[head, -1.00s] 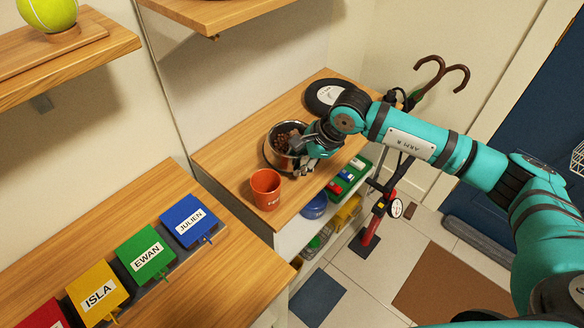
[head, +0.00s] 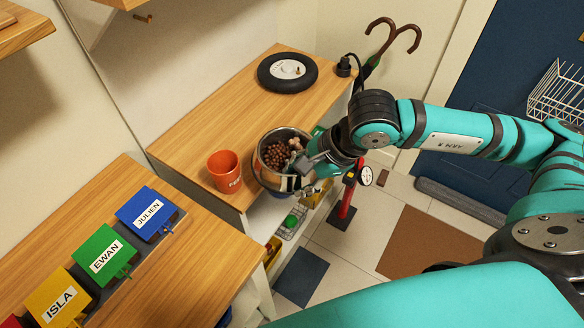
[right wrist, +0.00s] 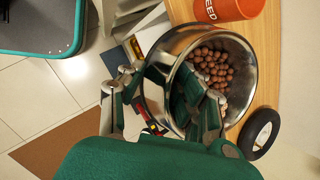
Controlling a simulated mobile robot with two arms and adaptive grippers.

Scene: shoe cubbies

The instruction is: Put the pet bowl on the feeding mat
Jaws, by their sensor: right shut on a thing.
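The pet bowl is a shiny steel bowl (head: 270,180) with brown kibble in it. It is held about level at the front edge of the wooden cabinet top, partly out past it. My right gripper (head: 308,178) is shut on the bowl's near side wall. In the right wrist view the bowl (right wrist: 178,48) lies between the fingers (right wrist: 168,98), one finger inside the rim. A small plain blue-grey mat (head: 302,277) lies on the floor below, apart from the bowl; it looks like the feeding mat. My left gripper is not in view.
An orange cup (head: 225,172) stands close left of the bowl. A black wheel (head: 287,72) lies at the back of the cabinet top. A red floor pump (head: 345,205) stands between cabinet and brown mat (head: 412,243). Tiled floor around the blue-grey mat is clear.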

